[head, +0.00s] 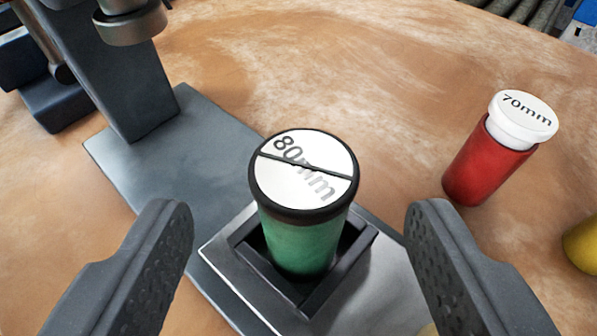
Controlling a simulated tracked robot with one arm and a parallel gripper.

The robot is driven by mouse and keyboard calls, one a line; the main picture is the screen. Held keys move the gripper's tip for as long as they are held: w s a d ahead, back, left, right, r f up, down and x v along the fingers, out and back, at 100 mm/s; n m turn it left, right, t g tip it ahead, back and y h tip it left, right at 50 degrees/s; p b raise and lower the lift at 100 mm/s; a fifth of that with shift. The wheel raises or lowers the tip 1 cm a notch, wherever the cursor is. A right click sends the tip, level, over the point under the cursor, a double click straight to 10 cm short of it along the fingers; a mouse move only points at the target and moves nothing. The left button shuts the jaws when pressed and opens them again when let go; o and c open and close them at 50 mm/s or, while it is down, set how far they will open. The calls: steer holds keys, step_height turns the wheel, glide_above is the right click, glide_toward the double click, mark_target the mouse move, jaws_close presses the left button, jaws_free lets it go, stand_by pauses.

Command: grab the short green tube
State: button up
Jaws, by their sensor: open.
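The short green tube (300,243) stands upright in a square dark holder (228,262) on a grey metal base. Its black-rimmed white cap (292,172) reads "80mm" and has a dark line across it. My gripper (296,235) is open, with one dark ridged finger to the left of the tube and one to the right. There is a clear gap between each finger and the tube. The tube's lower end is hidden inside the holder.
A red tube (482,165) with a white "70mm" cap stands on the brown tabletop (400,75) at the right. A yellow object (582,245) shows at the right edge. A grey metal upright (110,75) rises from the base (150,160) at the upper left.

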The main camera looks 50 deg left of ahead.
mark_target(304, 181)
steer(key=shift+x, duration=3.35)
steer(key=shift+w+r, duration=0.1)
steer(key=shift+r, duration=0.1)
steer(key=c, duration=1.1)
